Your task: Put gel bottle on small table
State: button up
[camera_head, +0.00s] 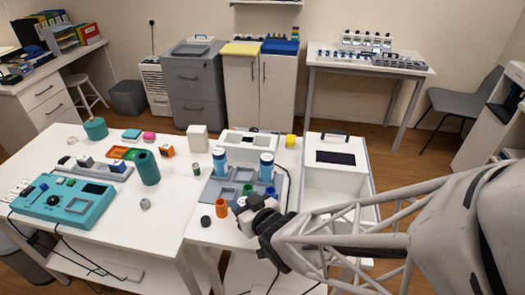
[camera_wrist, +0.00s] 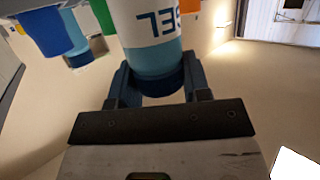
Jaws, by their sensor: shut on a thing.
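My gripper (camera_wrist: 160,85) is shut on a white and blue gel bottle (camera_wrist: 155,50). Its lettering appears upside down, and its dark blue end sits between the fingers. In the head view my gripper (camera_head: 255,208) is at the front of the middle white table (camera_head: 205,233). Two blue and white bottles stand out behind it, a left bottle (camera_head: 220,161) and a right bottle (camera_head: 266,166); I cannot tell whether either is the held one. A white table with slim legs (camera_head: 335,66) is against the back wall. I cannot tell which table is the small table.
A grey-blue tray (camera_head: 212,192) and an orange cup (camera_head: 221,208) are near my gripper. A white box with a dark panel (camera_head: 334,175) stands to the right. A teal device (camera_head: 63,201) and a teal cylinder (camera_head: 147,168) are on the left table.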

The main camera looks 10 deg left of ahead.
jog(key=shift+f, duration=0.15)
jog(key=o, duration=1.1)
jog(key=shift+c, duration=0.2)
jog(key=shift+r, duration=0.2)
jog(key=v, duration=1.2)
